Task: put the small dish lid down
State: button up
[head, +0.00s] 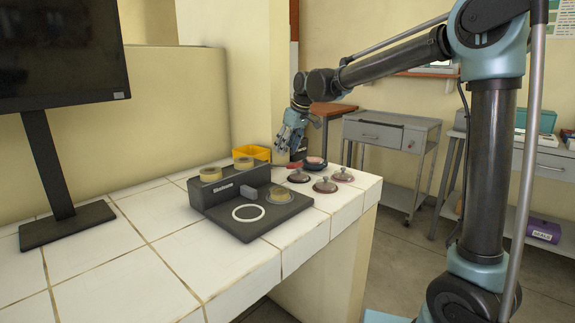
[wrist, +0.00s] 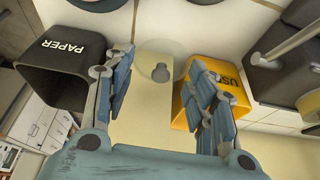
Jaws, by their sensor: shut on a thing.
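My gripper (head: 291,138) is above the far end of the tiled counter, past the lids with knobs. In the wrist view its two fingers (wrist: 161,62) stand on either side of a clear round lid (wrist: 160,46) with a knob. They are shut on this small dish lid, which overlaps the counter's edge in the picture. The held lid is too small to make out in the head view. Three other knobbed lids (head: 325,186) rest on the counter, and a small pinkish dish (head: 315,162) is behind them.
A dark station (head: 228,222) with a white ring and amber dishes (head: 210,174) occupies the counter's middle. A yellow bin (head: 257,153) is behind it; a black PAPER bin (wrist: 68,70) shows in the wrist view. A monitor (head: 62,60) stands left. The front-left tiles are clear.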

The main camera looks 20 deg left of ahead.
aim_at(289, 152)
notch_tip(289, 152, down, 4)
jog(key=shift+f, duration=0.1)
notch_tip(289, 152, down, 2)
jog(key=shift+f, duration=0.1)
jog(key=shift+a+f, duration=0.1)
jog(key=shift+f, duration=0.2)
jog(key=shift+f, duration=0.1)
jog(key=o, duration=0.7)
jog(key=v, duration=1.2)
